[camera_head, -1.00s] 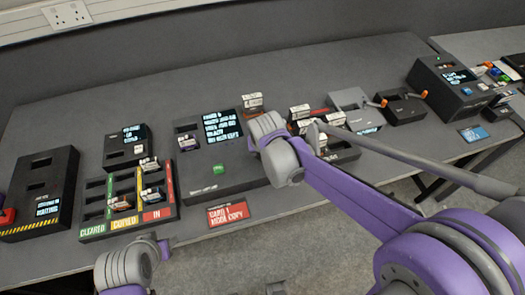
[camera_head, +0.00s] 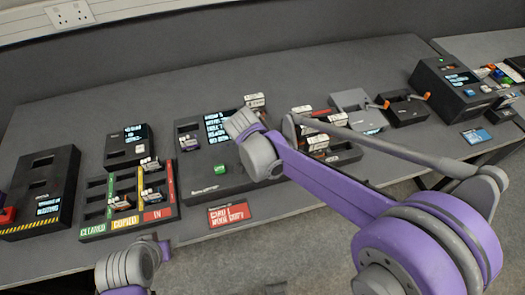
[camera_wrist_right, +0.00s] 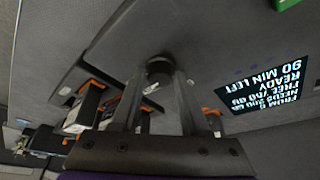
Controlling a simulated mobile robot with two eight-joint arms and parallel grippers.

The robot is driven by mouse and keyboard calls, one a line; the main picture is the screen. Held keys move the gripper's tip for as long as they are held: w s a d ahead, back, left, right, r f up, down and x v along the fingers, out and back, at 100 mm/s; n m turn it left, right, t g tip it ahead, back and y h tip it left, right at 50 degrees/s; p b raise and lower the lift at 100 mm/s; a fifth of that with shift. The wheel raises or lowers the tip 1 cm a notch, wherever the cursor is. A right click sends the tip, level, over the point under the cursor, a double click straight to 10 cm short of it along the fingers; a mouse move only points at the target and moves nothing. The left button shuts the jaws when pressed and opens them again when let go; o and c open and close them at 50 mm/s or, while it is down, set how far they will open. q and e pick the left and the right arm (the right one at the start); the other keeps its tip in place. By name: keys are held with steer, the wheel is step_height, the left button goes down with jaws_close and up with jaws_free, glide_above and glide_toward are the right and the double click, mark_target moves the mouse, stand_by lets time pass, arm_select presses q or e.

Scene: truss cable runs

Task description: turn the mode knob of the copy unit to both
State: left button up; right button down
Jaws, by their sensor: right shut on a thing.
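The copy unit (camera_head: 205,186) is a dark box at mid-table with a lit screen (camera_head: 217,127) and a green button (camera_head: 219,169). My right arm reaches over its right side and hides that part in the head view. In the right wrist view a round dark knob (camera_wrist_right: 159,66) stands between the fingertips of my right gripper (camera_wrist_right: 160,84), which is shut on it. The knob's pointer and markings cannot be made out. The unit's screen (camera_wrist_right: 266,85) shows upside down beside it. My left gripper (camera_head: 160,246) is low at the left, its fingers not clear.
A red card (camera_head: 229,214) lies before the unit. A sorting tray (camera_head: 95,208) with coloured lanes and a dark striped box (camera_head: 45,190) stand to the left. A rack of cartridges (camera_head: 345,153), a grey box (camera_head: 352,98) and another screened unit (camera_head: 440,88) stand to the right.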

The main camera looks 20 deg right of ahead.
steer(key=shift+s, duration=0.1)
stand_by(0.3)
steer(key=shift+c, duration=2.1)
jaws_free()
steer(key=v, duration=1)
steer(key=shift+r+p, duration=0.4)
steer(key=shift+p, duration=0.05)
steer(key=shift+a, duration=0.1)
steer(key=s+d+f+n+y, duration=0.1)
steer(key=s+d+f+n, duration=0.1)
steer(key=s, duration=0.3)
steer(key=s+d+f+n+t+y, duration=0.1)
steer(key=s+d+f+n, duration=0.1)
steer(key=s, duration=0.4)
steer(key=s+d+f+n+t+y+p, duration=0.1)
steer(key=s+d+f+n, duration=0.1)
steer(key=s+d+n, duration=0.2)
steer(key=shift+s+f+n, duration=0.3)
steer(key=shift+s+f, duration=0.1)
steer(key=shift+s, duration=0.7)
